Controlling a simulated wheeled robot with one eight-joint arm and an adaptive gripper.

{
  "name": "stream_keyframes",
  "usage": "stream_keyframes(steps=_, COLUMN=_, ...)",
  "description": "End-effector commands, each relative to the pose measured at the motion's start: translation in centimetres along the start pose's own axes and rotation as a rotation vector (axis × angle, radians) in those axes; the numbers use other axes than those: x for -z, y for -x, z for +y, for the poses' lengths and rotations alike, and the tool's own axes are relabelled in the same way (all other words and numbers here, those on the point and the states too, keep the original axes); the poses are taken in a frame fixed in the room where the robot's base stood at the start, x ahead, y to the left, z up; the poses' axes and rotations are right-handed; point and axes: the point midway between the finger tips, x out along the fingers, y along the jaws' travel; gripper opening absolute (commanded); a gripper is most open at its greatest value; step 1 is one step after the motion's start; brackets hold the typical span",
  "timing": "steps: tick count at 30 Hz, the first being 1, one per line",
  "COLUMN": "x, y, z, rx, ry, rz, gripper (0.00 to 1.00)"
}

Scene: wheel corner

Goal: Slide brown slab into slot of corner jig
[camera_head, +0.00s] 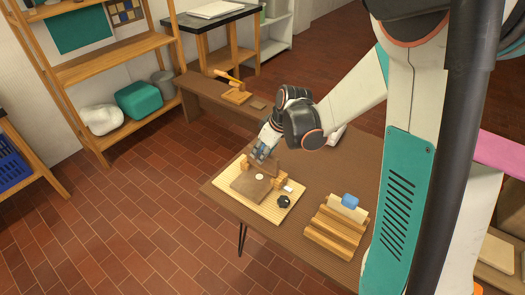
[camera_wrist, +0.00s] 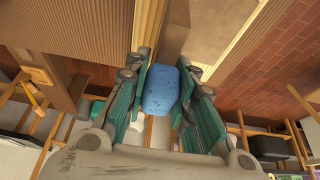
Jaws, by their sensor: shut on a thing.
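My gripper (camera_head: 262,152) is over the far part of a pale ribbed mat (camera_head: 228,203). In the wrist view its green-padded fingers (camera_wrist: 163,100) close on a blue speckled grip (camera_wrist: 160,90). A brown slab (camera_head: 267,166) stands upright right below my gripper, and its brown face (camera_wrist: 172,38) shows beyond the blue grip. Orange wooden blocks of the corner jig stand at both ends of the slab, one on the left (camera_head: 245,163) and one on the right (camera_head: 280,182). A flat brown plate (camera_head: 247,187) lies in front. The slab's lower edge and its seating in the slot are unclear.
A white disc (camera_head: 259,177) lies on the plate. A black knob (camera_head: 284,201) and a small white piece (camera_head: 288,189) are at the mat's right. A stepped wooden rack (camera_head: 333,236) holds a cream piece with a blue top (camera_head: 350,201).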

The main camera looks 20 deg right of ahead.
Motion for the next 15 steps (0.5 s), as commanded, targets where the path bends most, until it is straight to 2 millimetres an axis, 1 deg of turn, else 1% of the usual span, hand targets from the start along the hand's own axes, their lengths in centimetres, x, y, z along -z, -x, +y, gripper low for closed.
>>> stream_keyframes(steps=15, x=-0.48, y=-1.16, z=0.00, rx=0.000, ry=0.000, rz=0.000, gripper=0.00)
